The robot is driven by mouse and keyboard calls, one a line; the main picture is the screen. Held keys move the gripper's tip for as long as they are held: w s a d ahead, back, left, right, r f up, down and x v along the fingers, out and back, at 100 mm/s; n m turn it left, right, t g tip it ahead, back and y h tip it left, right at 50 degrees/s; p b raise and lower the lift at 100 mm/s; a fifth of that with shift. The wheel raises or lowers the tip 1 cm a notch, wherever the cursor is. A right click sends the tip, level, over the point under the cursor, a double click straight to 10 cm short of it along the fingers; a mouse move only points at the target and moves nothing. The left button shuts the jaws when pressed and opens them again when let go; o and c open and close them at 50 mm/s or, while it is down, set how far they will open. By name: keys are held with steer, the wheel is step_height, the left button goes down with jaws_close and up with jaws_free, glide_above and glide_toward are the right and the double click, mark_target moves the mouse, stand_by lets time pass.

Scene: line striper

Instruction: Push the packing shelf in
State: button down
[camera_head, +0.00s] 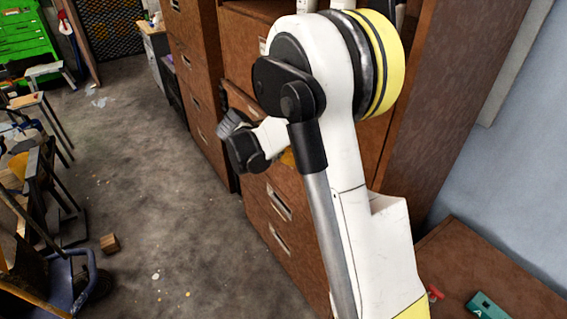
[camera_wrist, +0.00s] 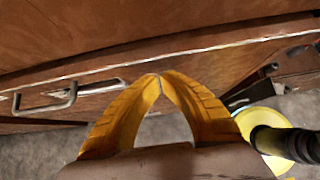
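A brown wooden cabinet with metal-handled drawers (camera_head: 268,205) stands beside my arm in the head view. I cannot tell for sure which part is the packing shelf. A brown wooden panel with a pale worn edge (camera_wrist: 230,45) crosses the wrist view, with a metal handle (camera_wrist: 45,105) at left. My gripper (camera_wrist: 159,76) has two yellow fingers with their tips together and nothing visible between them. The tips are at or very near the panel's edge; contact is unclear. In the head view my arm hides most of the gripper and part of the cabinet front.
More brown drawer cabinets (camera_head: 195,75) line the aisle farther back. Grey floor (camera_head: 150,200) is open at left, with a small wooden block (camera_head: 110,243) on it. Stools and a blue cart (camera_head: 68,285) stand at far left. A low brown surface (camera_head: 470,265) is at right.

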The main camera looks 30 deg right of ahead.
steer(key=shift+d, duration=0.4)
steer(key=shift+d, duration=0.1)
steer(key=d, duration=0.3)
steer(key=shift+w+d, duration=0.1)
steer(key=shift+d, duration=0.15)
steer(key=shift+a, duration=0.1)
